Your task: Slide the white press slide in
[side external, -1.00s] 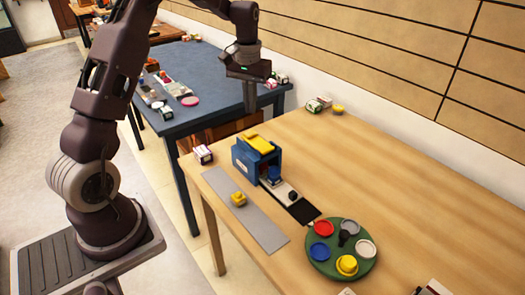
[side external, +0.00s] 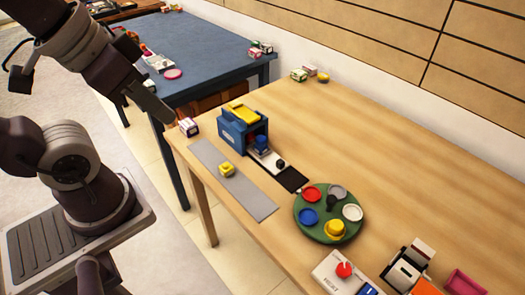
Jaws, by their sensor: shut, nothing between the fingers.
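The blue press (side external: 232,136) with a yellow top lever (side external: 242,113) stands on the wooden table. Its white slide (side external: 268,157) sticks out of the front toward the lower right, with a black knob (side external: 281,164) at its outer end. A blue piece (side external: 261,142) sits on the slide at the press opening. A dark strip (side external: 291,179) lies just beyond the knob. My gripper (side external: 166,115) is shut and empty, to the left of the press and apart from it, near the table's far left corner.
A small box (side external: 188,127) stands near my gripper. A grey strip (side external: 250,196) with a yellow piece (side external: 227,169) lies in front of the press. A green round tray (side external: 302,222) holds coloured discs. A panel with a red knob (side external: 344,269) is at the front.

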